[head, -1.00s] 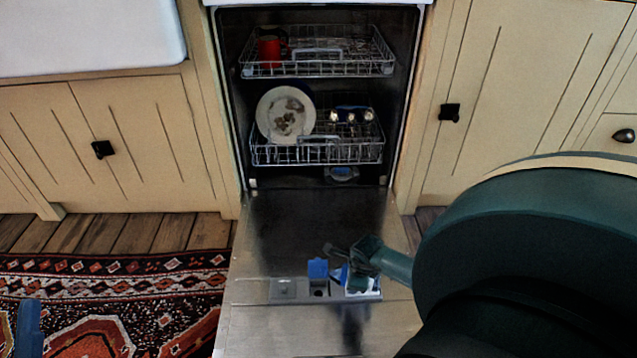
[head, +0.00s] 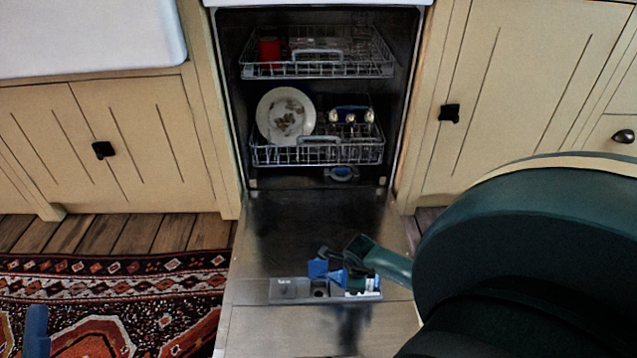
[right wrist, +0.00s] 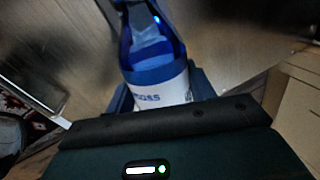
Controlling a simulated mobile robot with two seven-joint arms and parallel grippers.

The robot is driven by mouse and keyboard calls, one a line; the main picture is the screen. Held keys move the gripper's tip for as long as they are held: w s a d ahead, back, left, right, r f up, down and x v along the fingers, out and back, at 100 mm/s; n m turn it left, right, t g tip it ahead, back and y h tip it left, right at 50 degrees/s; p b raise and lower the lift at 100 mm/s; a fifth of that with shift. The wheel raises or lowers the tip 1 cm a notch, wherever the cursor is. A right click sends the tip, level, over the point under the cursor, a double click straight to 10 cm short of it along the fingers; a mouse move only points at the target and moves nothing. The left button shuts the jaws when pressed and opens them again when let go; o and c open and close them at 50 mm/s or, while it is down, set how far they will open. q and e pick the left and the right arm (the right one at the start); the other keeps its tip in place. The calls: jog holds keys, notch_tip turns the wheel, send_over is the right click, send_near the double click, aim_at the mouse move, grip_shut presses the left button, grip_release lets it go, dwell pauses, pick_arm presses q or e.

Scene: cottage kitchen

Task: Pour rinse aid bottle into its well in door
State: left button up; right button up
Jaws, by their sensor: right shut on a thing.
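My right gripper (head: 345,268) is shut on the rinse aid bottle, low over the open dishwasher door (head: 290,225). The blue bottle (right wrist: 155,70) with a white label lies between the fingers in the right wrist view. In the head view the bottle (head: 368,285) is tilted and partly hidden by the gripper. The rinse aid well (head: 320,288) is a dark round opening in the door's dispenser panel, its blue lid (head: 317,268) raised. I cannot tell whether the bottle's mouth is over the well. A blue part at the lower left edge appears to be my left gripper (head: 37,330), mostly cut off.
The dishwasher's lower rack (head: 315,153) holds a plate and cups, and the upper rack (head: 318,62) holds a red mug (head: 269,48). Closed cabinets flank the dishwasher. A patterned rug (head: 120,300) lies left of the door. My right arm covers the lower right.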

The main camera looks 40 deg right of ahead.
pick_arm(q)
jog(key=shift+r, duration=0.15)
pick_arm(e)
jog(key=shift+s+d, duration=0.35)
jog(key=shift+s, duration=0.15)
jog(key=shift+s, duration=0.1)
jog(key=shift+s+d, duration=0.1)
jog(key=shift+s+d, duration=0.15)
jog(key=shift+d, duration=0.1)
dwell(1.5)
